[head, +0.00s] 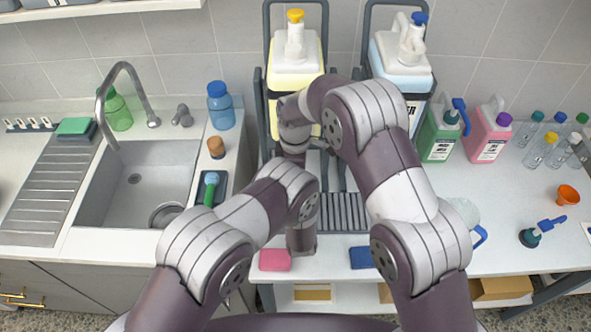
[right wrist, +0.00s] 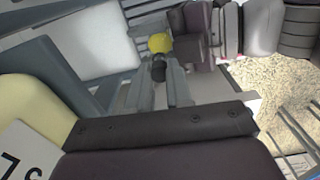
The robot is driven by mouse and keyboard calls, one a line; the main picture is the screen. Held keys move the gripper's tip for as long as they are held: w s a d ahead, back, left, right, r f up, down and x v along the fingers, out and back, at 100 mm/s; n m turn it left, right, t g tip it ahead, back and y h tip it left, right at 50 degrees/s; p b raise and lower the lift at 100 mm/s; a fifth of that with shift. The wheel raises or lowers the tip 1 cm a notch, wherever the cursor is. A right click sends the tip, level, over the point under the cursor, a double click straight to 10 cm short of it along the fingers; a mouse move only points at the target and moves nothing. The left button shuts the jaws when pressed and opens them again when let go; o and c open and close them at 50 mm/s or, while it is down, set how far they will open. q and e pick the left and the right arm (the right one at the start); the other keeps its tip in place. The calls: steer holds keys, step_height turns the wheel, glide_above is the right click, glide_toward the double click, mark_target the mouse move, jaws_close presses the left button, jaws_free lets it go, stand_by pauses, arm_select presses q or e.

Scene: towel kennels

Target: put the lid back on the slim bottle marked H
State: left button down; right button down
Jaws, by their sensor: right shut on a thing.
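My right gripper (right wrist: 160,78) shows in the right wrist view with its grey fingers close together. A small round yellow thing (right wrist: 160,42) with a dark part under it, which looks like a lid, is at the fingertips. Dark purple parts that seem to be my other arm are right beside it. In the head view, my arms cross over the middle of the counter and hide both grippers. I cannot make out the left gripper's jaws. Several slim clear bottles (head: 540,149) with coloured tops stand at the far right of the counter. Their marks are too small to read.
Two large pump containers, pale yellow (head: 295,84) and pale blue (head: 403,74), stand in dark frames behind my arms. Green (head: 437,135) and pink (head: 484,139) jugs stand right of them. An orange funnel (head: 568,194) lies at the right. The sink (head: 145,185) is at the left.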

steer(key=shift+f, duration=0.55)
stand_by(0.4)
